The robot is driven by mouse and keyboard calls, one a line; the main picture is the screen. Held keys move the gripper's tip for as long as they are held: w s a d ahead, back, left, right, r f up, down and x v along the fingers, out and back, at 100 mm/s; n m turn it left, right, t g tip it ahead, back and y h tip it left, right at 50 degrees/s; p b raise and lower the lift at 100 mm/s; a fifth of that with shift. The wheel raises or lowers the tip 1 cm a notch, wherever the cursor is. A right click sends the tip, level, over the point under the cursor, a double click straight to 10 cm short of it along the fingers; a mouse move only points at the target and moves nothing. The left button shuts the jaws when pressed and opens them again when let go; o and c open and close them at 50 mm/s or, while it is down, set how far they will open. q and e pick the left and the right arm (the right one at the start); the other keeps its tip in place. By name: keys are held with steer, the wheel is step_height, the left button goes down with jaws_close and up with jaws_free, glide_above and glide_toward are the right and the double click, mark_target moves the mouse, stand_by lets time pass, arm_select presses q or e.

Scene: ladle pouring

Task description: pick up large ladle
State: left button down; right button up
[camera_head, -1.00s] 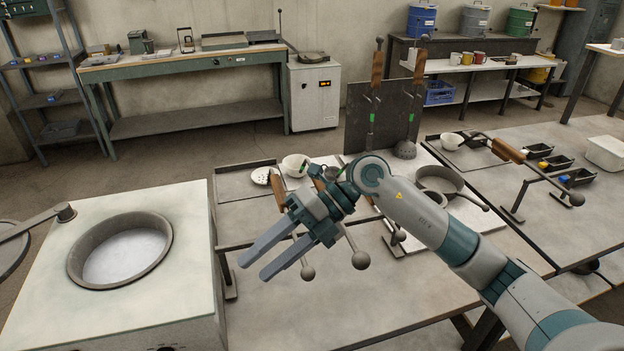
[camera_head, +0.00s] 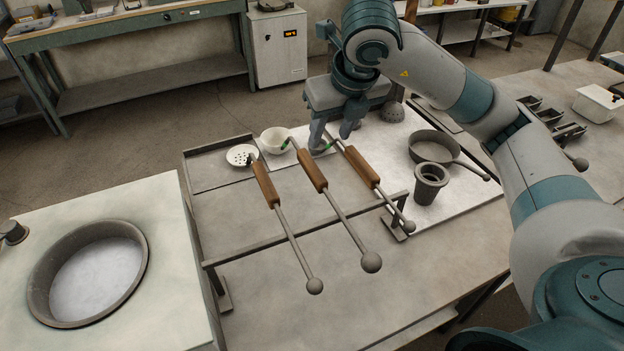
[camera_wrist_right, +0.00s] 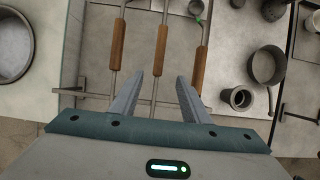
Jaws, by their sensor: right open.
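Three long tools with wooden grips lie side by side across a low rack. The middle one, a ladle (camera_head: 312,171) with the larger white bowl (camera_head: 275,140), looks like the large ladle; its grip also shows in the right wrist view (camera_wrist_right: 161,50). My right gripper (camera_head: 334,143) is open and empty, above the far ends of the handles. In the wrist view the middle handle runs between its fingers, not visibly touched. My left gripper is not in view.
A perforated skimmer (camera_head: 241,156) is left of the ladle, and another wooden-gripped tool (camera_head: 361,166) is right of it. The rack bar (camera_head: 290,237) runs beneath the handles. A pan (camera_head: 433,147) and a dark cup (camera_head: 430,183) stand at right. A round furnace opening (camera_head: 88,272) is at left.

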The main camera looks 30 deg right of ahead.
steer(key=shift+f, duration=0.1)
steer(key=p, duration=0.2)
glide_above(316, 171)
steer(key=s, duration=0.2)
step_height(316, 171, down, 10)
steer(key=shift+s, duration=0.15)
steer(key=shift+w+f, duration=0.2)
steer(key=shift+f, duration=0.3)
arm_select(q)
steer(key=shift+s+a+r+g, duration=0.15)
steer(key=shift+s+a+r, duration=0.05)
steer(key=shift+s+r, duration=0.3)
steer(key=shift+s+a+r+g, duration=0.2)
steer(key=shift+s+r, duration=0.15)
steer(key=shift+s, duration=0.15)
arm_select(e)
steer(key=shift+a, duration=0.1)
